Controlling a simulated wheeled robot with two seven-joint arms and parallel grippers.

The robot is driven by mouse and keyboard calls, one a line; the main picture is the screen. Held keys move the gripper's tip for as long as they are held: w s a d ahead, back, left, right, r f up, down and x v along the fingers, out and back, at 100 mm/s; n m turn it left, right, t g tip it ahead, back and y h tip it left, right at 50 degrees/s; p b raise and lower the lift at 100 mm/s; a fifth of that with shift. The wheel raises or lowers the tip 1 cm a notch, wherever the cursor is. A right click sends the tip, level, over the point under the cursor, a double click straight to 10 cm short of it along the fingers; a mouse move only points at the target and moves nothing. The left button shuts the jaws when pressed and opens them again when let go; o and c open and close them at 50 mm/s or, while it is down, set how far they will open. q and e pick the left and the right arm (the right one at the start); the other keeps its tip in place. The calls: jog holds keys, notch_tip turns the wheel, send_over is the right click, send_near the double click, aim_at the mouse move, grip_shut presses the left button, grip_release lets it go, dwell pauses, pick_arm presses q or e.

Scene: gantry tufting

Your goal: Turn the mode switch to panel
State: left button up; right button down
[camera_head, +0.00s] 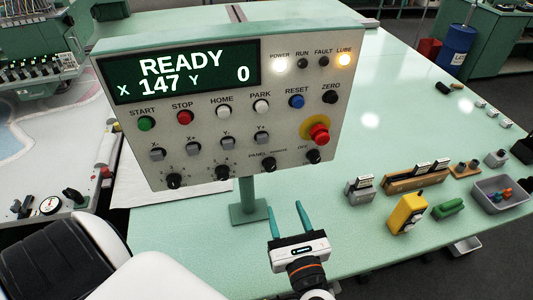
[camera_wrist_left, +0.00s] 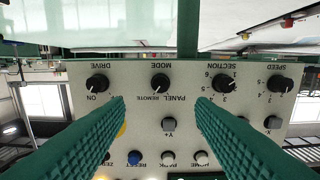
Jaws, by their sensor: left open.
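The mode switch (camera_head: 268,164) is a small black knob in the bottom row of the grey control panel (camera_head: 325,88), beside the words PANEL and REMOTE. In the left wrist view the panel is upside down and the mode switch (camera_wrist_left: 160,82) sits between and just beyond my fingertips. Its pointer seems to lean toward REMOTE, but it is too small to be sure. My left gripper (camera_head: 286,207) is open and empty, below and in front of the panel, with teal fingers pointing up at it. Its fingers also show in the left wrist view (camera_wrist_left: 160,98). My right gripper is out of view.
The drive knob (camera_wrist_left: 97,83) and section knob (camera_wrist_left: 223,84) flank the mode switch. A red emergency stop (camera_head: 319,134) and several push buttons are above. The panel stands on a post (camera_head: 248,197) on a green table. A yellow device (camera_head: 407,214) and grey bin (camera_head: 502,194) lie right.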

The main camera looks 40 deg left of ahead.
aim_at(271, 168)
pick_arm(q)
jog(key=p+x, duration=0.1)
jog(key=x, duration=0.6)
jog(key=r+p+x, duration=0.1)
jog(key=x, duration=0.2)
jog(key=shift+w+a+f+p, duration=0.1)
jog(key=shift+w+a+p, duration=0.1)
jog(key=shift+a+p, duration=0.15)
jog(key=shift+w+a, duration=0.25)
jog(key=shift+a, duration=0.1)
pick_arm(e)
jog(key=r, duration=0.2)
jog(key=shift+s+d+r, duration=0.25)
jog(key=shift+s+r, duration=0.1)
pick_arm(q)
jog(key=c, duration=1)
jog(key=shift+o, duration=0.2)
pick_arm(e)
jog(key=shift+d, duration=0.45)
